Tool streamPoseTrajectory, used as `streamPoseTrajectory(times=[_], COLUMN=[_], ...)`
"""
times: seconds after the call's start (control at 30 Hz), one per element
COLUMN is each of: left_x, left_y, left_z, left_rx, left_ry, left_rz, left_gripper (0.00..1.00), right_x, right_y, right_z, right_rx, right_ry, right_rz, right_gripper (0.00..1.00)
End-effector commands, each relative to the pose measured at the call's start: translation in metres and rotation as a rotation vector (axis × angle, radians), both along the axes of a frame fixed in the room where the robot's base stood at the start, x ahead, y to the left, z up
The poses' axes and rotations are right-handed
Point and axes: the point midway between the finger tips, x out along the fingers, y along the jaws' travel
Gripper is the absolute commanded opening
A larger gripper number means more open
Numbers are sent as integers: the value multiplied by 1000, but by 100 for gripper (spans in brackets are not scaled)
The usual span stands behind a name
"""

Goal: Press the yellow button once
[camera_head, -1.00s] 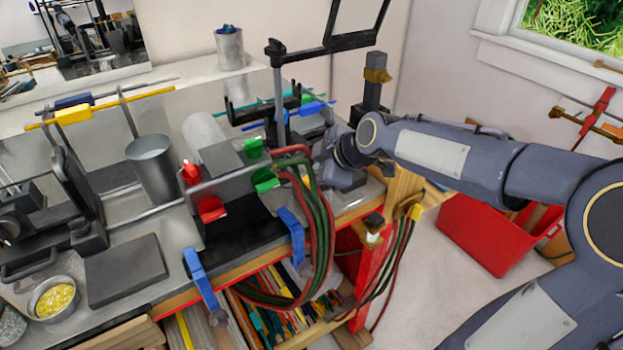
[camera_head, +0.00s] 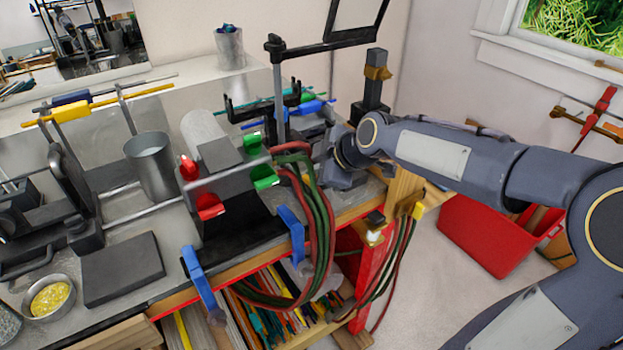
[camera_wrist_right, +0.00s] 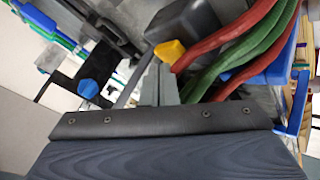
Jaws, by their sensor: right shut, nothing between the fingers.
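A small yellow piece (camera_wrist_right: 171,50), which looks like the yellow button, shows in the right wrist view just beyond my fingertips. My right gripper (camera_wrist_right: 160,72) is shut and empty, with its tips touching or very close to that piece; the exact gap is hard to tell. In the head view, my right gripper (camera_head: 333,168) is at the right part of the bench, behind the red and green hoses. My left gripper is not in view.
Red and green hoses (camera_wrist_right: 240,45) run close beside the gripper tips. A blue knob (camera_wrist_right: 88,88) sits to their left. On the bench stand a metal box with red and green knobs (camera_head: 210,205) and a metal cup (camera_head: 151,165). A red bin (camera_head: 490,235) is on the floor.

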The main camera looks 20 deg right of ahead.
Motion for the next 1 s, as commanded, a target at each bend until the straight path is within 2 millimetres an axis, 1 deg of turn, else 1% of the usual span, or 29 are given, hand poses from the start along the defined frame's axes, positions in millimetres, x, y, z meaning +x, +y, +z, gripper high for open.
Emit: streamPoseTrajectory(times=[0.27,1.0], left_x=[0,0], left_y=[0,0], left_z=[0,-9], left_rx=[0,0], left_ry=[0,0], left_rz=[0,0], left_gripper=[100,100], right_x=[0,0], right_y=[0,0], right_z=[0,-8], right_rx=[0,-1], right_ry=[0,0], right_rz=[0,1], right_gripper=[0,0])
